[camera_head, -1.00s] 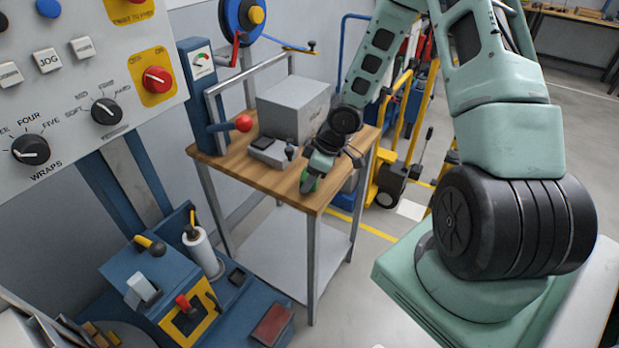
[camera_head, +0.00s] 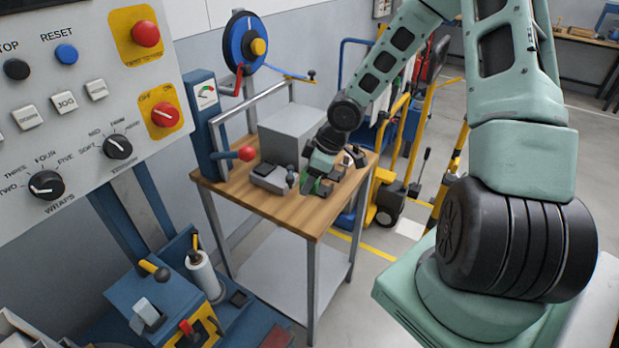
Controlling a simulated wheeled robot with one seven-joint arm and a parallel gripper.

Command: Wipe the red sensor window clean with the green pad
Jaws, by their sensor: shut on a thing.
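The dark red sensor window (camera_head: 277,338) lies on the blue machine base at the bottom edge, mostly cut off by the frame. Its face is too little seen to judge its cleanness. My gripper (camera_head: 315,190) is over the wooden bench top, well above and to the right of the window in the picture. It is shut on the green pad (camera_head: 327,187), of which only small green parts show between and beside the fingers. I cannot tell whether the pad touches the bench.
The bench (camera_head: 280,214) carries a grey box (camera_head: 287,138), a small grey device (camera_head: 270,178) and a red-knobbed lever (camera_head: 247,153). The control panel (camera_head: 80,90) fills the upper left. A white roll (camera_head: 203,276) stands on the blue machine. A yellow hand truck (camera_head: 385,195) is behind the bench.

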